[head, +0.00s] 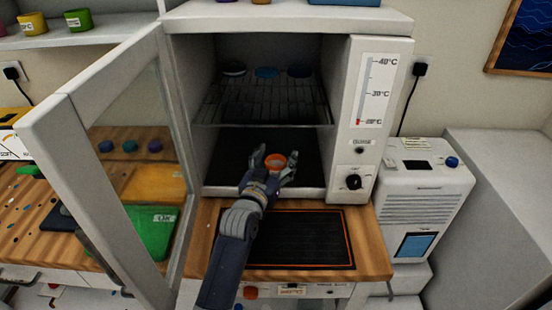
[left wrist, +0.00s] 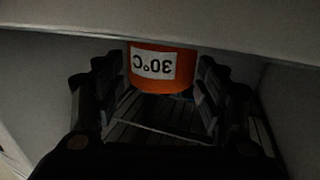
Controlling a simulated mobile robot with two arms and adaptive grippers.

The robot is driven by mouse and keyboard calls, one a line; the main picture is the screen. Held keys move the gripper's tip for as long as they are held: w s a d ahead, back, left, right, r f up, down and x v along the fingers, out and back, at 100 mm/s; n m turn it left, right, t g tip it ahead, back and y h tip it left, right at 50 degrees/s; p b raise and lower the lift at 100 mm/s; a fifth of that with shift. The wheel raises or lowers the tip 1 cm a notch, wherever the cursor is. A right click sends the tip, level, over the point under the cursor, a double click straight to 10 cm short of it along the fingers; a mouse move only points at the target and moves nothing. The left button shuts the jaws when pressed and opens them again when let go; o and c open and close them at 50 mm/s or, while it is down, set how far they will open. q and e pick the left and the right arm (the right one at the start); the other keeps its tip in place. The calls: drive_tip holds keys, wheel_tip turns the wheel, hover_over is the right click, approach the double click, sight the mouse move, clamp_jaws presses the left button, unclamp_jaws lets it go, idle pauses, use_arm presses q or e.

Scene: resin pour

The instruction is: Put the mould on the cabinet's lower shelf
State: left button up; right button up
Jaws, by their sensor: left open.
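The orange mould (head: 275,160) is inside the open cabinet (head: 352,120), low down over the dark lower shelf (head: 225,165). It appears to stand on that shelf, but its base is hidden by my gripper. My left gripper (head: 273,170) reaches in from the front, open, with a finger on either side of the mould. In the left wrist view the mould (left wrist: 162,68) shows a white "30°C" label upside down, between the spread fingers (left wrist: 160,95). Gaps show beside it there. My right gripper is not in view.
A wire rack (head: 265,100) with several small dark and blue discs is above the mould. The cabinet's glass door (head: 75,165) stands open at left. A black mat (head: 300,238) lies on the wooden top in front. A white unit (head: 425,195) stands at right.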

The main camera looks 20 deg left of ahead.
use_arm(q)
drive_tip(key=shift+r, duration=0.1)
drive_tip(key=shift+r, duration=0.35)
drive_tip(key=shift+s+r, duration=0.2)
drive_tip(key=s+b, duration=0.1)
drive_tip(key=s, duration=1)
drive_tip(key=shift+s+a, duration=0.15)
drive_tip(key=shift+s, duration=0.2)
